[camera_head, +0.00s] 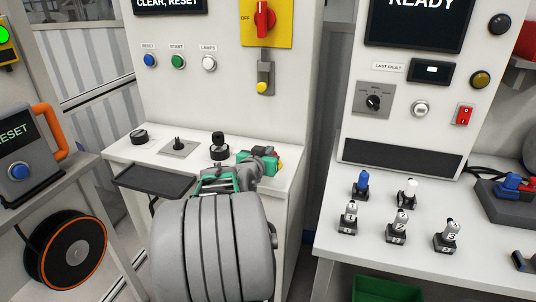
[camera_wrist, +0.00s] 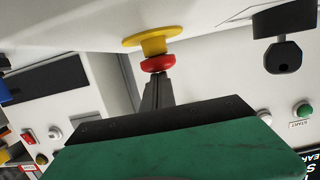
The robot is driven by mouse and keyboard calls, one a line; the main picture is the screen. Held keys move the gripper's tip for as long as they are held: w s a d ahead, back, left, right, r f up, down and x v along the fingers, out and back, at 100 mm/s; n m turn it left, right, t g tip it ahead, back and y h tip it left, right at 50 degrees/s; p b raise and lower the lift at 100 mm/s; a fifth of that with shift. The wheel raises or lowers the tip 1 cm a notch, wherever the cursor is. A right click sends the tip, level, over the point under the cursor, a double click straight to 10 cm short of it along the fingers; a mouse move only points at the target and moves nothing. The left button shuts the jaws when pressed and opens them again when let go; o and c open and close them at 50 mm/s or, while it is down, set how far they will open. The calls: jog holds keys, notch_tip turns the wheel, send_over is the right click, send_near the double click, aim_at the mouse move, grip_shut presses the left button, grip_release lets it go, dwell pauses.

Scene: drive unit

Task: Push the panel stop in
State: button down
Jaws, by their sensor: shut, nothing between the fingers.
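The panel stop is a red mushroom button (camera_wrist: 158,64) on a yellow base (camera_wrist: 147,42), set on the sloping desk of the middle panel. In the head view only a bit of its red and yellow (camera_head: 280,163) shows past the right side of my gripper (camera_head: 262,162). In the wrist view my gripper (camera_wrist: 157,80) is shut and empty. Its fingertips point at the red cap and overlap its edge in the picture. I cannot tell if they touch it. My wrist hides most of the stop in the head view.
A black knob (camera_head: 139,136), a small joystick (camera_head: 178,146) and a key switch (camera_head: 219,148) stand left of my gripper on the desk. A dark tray (camera_head: 153,181) juts out at the desk's left front. Several small switches stand on the right desk.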

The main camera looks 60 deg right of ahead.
jog(key=shift+a+f, duration=0.2)
jog(key=shift+f, duration=0.7)
notch_tip(320, 180, up, 5)
jog(key=shift+d+r+p, duration=0.1)
jog(key=shift+d+p, duration=0.05)
jog(key=shift+p, duration=0.85)
jog(key=b+v, duration=0.1)
jog(key=v, duration=0.9)
jog(key=shift+r, duration=0.35)
